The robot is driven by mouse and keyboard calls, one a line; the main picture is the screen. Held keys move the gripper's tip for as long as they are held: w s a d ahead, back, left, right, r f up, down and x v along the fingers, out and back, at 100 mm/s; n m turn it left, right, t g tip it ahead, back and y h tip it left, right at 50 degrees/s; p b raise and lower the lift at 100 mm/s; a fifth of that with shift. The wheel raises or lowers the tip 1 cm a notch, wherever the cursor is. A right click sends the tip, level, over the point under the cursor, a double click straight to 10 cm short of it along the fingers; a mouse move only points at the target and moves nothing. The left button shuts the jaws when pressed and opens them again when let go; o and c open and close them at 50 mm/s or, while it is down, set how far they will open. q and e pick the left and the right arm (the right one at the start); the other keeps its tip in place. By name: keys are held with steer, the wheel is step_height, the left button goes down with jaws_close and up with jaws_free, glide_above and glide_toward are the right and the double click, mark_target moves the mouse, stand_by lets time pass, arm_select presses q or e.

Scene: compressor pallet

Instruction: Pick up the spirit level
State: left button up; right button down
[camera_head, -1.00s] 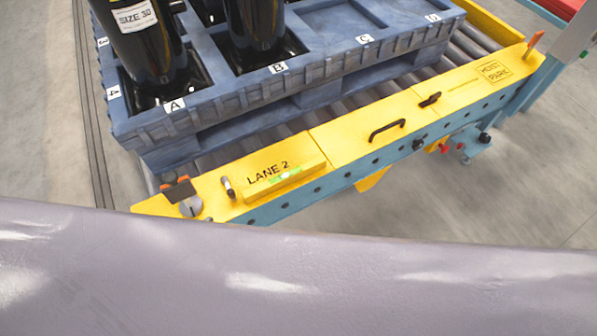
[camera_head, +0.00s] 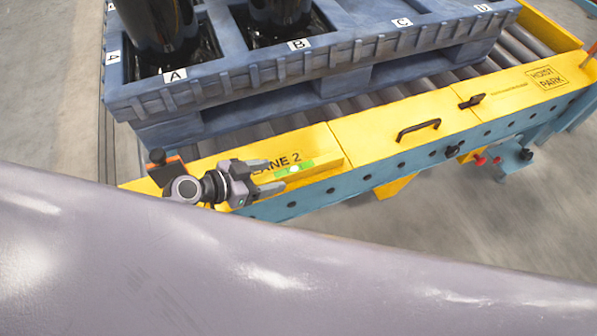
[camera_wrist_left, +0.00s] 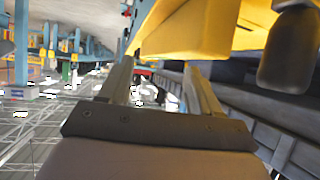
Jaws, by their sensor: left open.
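The spirit level is a yellow bar with a green vial (camera_head: 292,169). It lies along the yellow rail by the LANE 2 lettering, at the near left of the head view. My left gripper (camera_head: 275,176) is open at the left end of the level, its two fingers pointing right along it. In the head view its fingers hide part of the level and lettering. I cannot tell whether they touch it. In the left wrist view the open fingers (camera_wrist_left: 160,85) have a gap between them, and a yellow surface shows above. My right gripper is not in view.
The yellow rail (camera_head: 375,128) carries a black handle (camera_head: 418,129) and a small black latch (camera_head: 472,101). A blue pallet (camera_head: 240,75) with black cylinders stands behind it on rollers. An orange marker (camera_head: 168,170) stands by my left wrist. Grey floor (camera_head: 480,215) lies in front.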

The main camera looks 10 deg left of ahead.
mark_target(294, 168)
arm_select(q)
steer(key=shift+r+x, duration=0.2)
steer(key=shift+x, duration=1.35)
steer(key=shift+r+x, duration=0.25)
steer(key=shift+x, duration=1.35)
steer(key=shift+w+d, duration=0.15)
jaws_close()
